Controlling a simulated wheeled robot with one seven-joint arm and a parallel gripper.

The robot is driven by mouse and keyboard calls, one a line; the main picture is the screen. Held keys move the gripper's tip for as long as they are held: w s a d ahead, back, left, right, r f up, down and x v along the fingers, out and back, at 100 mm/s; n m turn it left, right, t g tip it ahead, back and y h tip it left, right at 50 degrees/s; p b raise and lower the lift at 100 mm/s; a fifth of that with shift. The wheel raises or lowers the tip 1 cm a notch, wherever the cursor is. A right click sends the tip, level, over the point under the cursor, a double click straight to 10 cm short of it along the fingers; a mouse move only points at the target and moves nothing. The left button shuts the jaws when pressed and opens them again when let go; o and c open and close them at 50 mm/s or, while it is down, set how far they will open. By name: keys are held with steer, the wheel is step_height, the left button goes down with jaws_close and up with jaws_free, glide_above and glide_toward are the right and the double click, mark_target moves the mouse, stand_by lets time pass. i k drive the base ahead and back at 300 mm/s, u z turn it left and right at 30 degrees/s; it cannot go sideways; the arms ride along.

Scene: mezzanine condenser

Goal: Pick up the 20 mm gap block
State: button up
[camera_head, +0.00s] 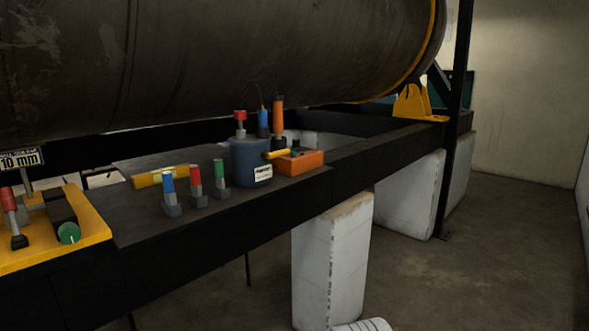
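Three small grey blocks with upright coloured handles stand in a row on the dark shelf: a blue-handled block (170,197), a red-handled block (196,188) and a green-handled block (220,182). Another red-handled grey block (17,230) stands at the far left on a yellow plate (75,240). A sign there (20,160) reads "10 mm". I see no readable 20 mm marking, so I cannot tell which block is the 20 mm one. My gripper is not in view.
A blue tub (250,165) holding handled tools stands right of the row, beside an orange box (300,163). A yellow bar (150,179) lies behind the row. The large dark cylinder (230,50) hangs low over the shelf. White pillars (330,260) stand below.

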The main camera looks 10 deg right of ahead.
mark_target(171, 198)
steer(key=z, duration=0.35)
steer(key=k, duration=0.55)
steer(key=z, duration=0.35)
steer(key=i, duration=1.15)
steer(key=u, duration=1.15)
steer(key=i, duration=1.1)
steer(key=u, duration=0.75)
